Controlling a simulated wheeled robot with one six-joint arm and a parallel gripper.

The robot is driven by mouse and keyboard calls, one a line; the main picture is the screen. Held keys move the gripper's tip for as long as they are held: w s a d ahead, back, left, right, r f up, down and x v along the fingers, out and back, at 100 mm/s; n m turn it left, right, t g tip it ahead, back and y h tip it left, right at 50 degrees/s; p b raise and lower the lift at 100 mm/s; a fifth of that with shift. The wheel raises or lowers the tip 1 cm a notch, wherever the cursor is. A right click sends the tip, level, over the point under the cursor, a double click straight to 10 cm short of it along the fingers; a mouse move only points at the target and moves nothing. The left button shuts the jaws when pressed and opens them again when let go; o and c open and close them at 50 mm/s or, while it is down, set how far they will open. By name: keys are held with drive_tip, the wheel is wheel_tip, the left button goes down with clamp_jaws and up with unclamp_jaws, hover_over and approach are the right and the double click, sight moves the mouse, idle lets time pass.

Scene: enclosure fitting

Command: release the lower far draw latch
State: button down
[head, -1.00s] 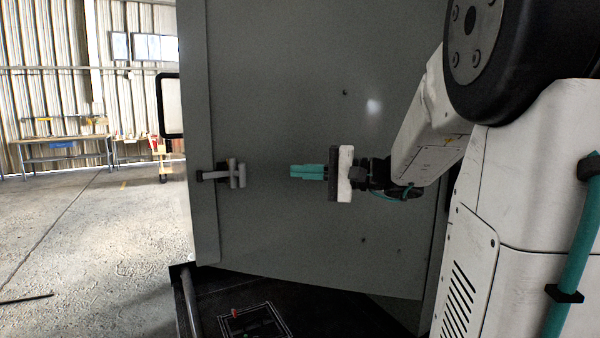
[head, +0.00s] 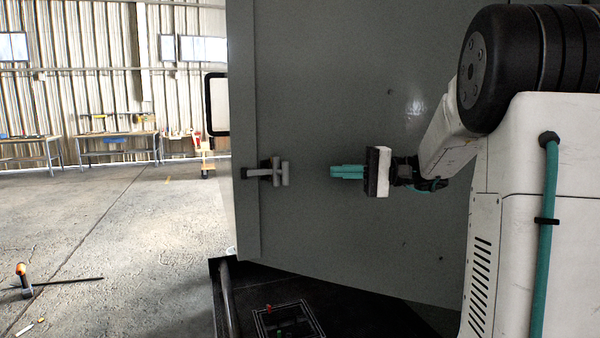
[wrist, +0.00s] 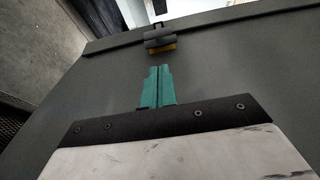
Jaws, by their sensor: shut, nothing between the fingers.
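A grey draw latch (head: 270,172) with a T-shaped handle sits at the left edge of the large grey enclosure panel (head: 310,100). In the wrist view the latch (wrist: 160,40) lies straight ahead of the fingers, near the panel's edge strip, with a yellowish part on its near side. Its arm reaches across the edge strip, and I cannot tell from these views if it is hooked. My gripper (head: 332,172) has teal fingers, shut together and empty. It points left at about the latch's height, with a clear gap to the handle. The fingers also show in the wrist view (wrist: 159,70).
A dark base (head: 350,310) with a rail juts out below the panel. An orange-handled tool (head: 23,278) and a dark bar (head: 70,282) lie on the concrete floor at left. Workbenches (head: 110,145) stand far back along the wall. The floor between is open.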

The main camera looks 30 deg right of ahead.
approach(267, 173)
drive_tip(key=shift+w+a+r, duration=0.1)
drive_tip(key=shift+w+a, duration=0.8)
drive_tip(key=shift+w, duration=0.2)
drive_tip(key=shift+s+d, duration=0.1)
drive_tip(key=shift+s, duration=0.05)
